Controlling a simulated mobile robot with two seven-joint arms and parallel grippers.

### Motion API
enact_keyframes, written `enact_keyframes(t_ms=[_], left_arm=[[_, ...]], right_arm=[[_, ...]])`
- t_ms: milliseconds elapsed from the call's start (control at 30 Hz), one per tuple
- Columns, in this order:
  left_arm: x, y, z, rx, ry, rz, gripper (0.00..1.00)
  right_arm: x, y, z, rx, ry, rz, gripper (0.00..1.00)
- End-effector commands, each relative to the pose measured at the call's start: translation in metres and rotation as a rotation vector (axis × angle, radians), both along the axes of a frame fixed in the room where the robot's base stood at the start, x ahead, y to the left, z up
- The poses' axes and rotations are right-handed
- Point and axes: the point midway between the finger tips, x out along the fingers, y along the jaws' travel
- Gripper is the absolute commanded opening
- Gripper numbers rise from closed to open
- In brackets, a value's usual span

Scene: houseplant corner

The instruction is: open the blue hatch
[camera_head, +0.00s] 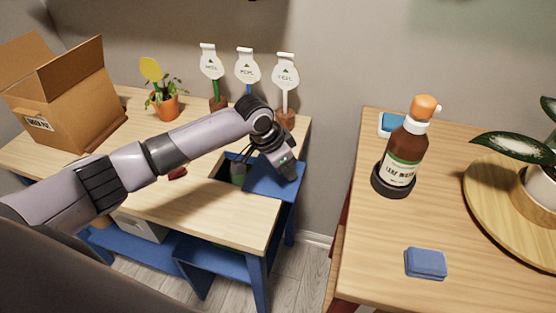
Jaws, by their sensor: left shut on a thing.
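The blue hatch (264,184) is a flat blue panel at the right end of the left wooden table. A dark opening (227,163) shows beside its left edge, with a grey-green thing (238,173) partly visible in it. My left gripper (288,172) reaches over from the left and is shut at the far right part of the hatch. Its fingertips and the part they grip are hidden by the gripper body. My right gripper is not in view.
An open cardboard box (68,100), a potted plant with a yellow tag (165,103) and white-headed markers (246,70) stand on the left table. A right table holds an amber bottle (405,145), a blue sponge (426,263) and a plant tray (485,195). A floor gap separates the tables.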

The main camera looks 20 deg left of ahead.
Motion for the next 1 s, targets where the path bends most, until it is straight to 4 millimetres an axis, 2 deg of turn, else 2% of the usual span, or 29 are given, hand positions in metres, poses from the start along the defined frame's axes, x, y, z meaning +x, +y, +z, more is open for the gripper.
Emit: enact_keyframes(t_ms=[167, 200, 267, 633, 1000], left_arm=[[0.001, 0.001, 0.0, 0.001, -0.002, 0.003, 0.0], [0.001, 0.001, 0.0, 0.001, -0.001, 0.003, 0.36], [0.001, 0.001, 0.0, 0.001, -0.001, 0.003, 0.54], [0.0, 0.002, 0.004, 0.0, -0.002, 0.002, 0.54], [-0.015, 0.016, 0.052, 0.001, -0.004, 0.002, 0.54]], right_arm=[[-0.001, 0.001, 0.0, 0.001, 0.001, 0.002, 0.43], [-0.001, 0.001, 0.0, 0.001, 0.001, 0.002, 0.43], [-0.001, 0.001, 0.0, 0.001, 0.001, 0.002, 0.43], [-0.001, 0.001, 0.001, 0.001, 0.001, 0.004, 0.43], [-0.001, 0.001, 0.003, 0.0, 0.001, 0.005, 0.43]])
